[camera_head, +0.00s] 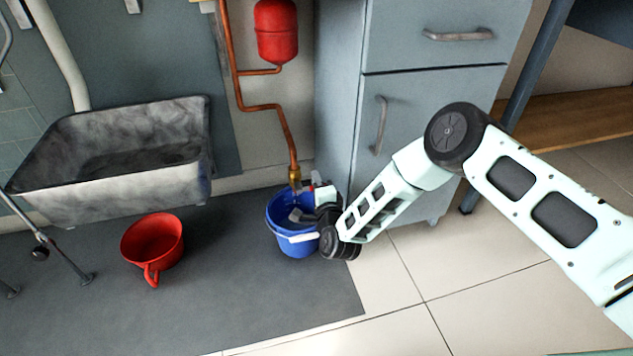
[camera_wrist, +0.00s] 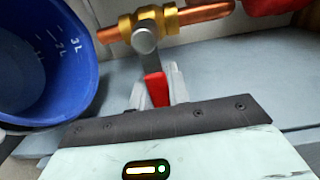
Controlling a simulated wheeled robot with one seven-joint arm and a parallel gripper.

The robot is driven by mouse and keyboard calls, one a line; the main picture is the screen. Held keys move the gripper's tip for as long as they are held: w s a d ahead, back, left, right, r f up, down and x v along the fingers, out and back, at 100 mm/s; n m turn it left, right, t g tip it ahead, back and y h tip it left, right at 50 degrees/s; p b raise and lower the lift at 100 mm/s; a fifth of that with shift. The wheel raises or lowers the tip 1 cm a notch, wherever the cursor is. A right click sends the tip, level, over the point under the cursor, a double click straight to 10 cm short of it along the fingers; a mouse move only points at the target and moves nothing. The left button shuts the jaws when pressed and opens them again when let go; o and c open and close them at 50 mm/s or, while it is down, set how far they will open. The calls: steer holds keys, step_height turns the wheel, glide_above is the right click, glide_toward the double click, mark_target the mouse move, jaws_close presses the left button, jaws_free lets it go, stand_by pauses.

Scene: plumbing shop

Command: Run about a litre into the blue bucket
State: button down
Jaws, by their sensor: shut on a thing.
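The blue bucket (camera_head: 292,238) stands upright on the grey mat below a brass valve (camera_head: 295,178) at the end of a copper pipe. In the wrist view the bucket (camera_wrist: 35,70) is at the left, with white marks, 2 L and 3 L, on its inner wall. I cannot make out any water in it or a stream. The brass valve (camera_wrist: 152,22) has a grey lever with a red grip (camera_wrist: 157,90), which points across the pipe. My gripper (camera_wrist: 155,92) is shut on the red grip. In the head view my gripper (camera_head: 306,204) is over the bucket and partly hides it.
A red pot (camera_head: 152,240) with a handle stands on the mat at left. A stained grey sink (camera_head: 120,190) is behind it. A grey cabinet (camera_head: 430,90) is close behind my arm. A red tank (camera_head: 276,30) hangs above the pipe. The tiled floor in front is clear.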

steer(key=c, duration=1.3)
jaws_free()
steer(key=shift+c, duration=0.2)
steer(key=shift+s, duration=0.1)
steer(key=p+v, duration=0.6)
steer(key=v, duration=1.1)
steer(key=shift+s+p, duration=0.2)
steer(key=shift+p, duration=0.2)
steer(key=shift+r, duration=0.1)
